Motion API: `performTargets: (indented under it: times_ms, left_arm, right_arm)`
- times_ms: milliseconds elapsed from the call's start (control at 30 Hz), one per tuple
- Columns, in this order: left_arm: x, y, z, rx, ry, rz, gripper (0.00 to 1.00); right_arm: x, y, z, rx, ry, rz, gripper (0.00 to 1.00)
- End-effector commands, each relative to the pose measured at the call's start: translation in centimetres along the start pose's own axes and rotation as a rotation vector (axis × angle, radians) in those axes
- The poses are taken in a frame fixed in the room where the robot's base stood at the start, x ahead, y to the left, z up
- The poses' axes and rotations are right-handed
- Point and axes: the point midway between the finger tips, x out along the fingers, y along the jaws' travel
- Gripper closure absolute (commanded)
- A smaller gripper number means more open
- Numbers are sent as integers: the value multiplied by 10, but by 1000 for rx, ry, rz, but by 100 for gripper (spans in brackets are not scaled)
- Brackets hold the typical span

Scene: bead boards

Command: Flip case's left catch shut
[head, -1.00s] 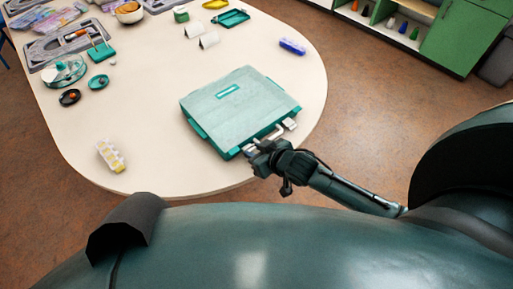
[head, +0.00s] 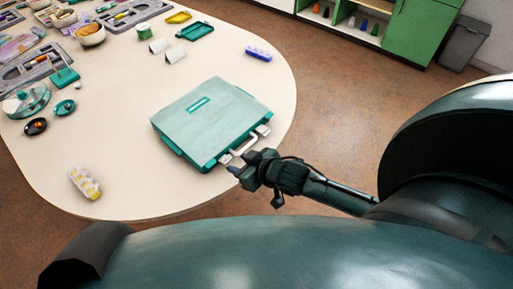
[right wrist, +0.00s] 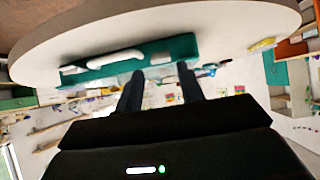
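The teal case (head: 210,115) lies closed on the table, its front edge toward me. A pale handle (head: 243,146) sits on that edge, with the right catch (head: 263,130) beyond it and the left catch (head: 225,158) nearer the front corner. My right gripper (head: 234,171) is just in front of the left catch, apparently a little off it. In the right wrist view, its two fingers (right wrist: 160,88) are apart with nothing between them, pointing toward the case edge beside the handle (right wrist: 103,61). Whether the left catch is up or down is too small to tell. My left gripper is out of view.
The cream table (head: 130,160) has a rounded edge close to my body. A yellow-and-white bead box (head: 84,184) lies left of the case, and a blue one (head: 258,54) behind it. Trays and bowls crowd the far left. The tabletop around the case is clear.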

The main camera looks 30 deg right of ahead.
Motion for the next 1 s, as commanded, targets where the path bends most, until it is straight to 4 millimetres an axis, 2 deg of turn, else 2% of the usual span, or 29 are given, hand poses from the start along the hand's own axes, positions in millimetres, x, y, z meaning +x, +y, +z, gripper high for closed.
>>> performTargets:
  times_ms: [33,200,400,567,800,933,1000]
  left_arm:
    - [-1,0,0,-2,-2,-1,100]
    - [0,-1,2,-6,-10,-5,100]
    - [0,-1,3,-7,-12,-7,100]
    - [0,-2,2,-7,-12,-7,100]
    - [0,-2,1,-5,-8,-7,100]
    - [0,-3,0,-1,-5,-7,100]
    - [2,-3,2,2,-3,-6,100]
  right_arm:
    - [-14,0,0,-2,-2,-1,62]
    - [-52,0,1,-1,-2,0,62]
    - [-79,0,0,-1,-2,0,62]
    - [-88,0,0,-2,-1,0,62]
    - [-88,0,0,-1,0,1,62]
    - [-86,1,2,-31,0,8,53]
    - [-80,2,7,-117,0,30,49]
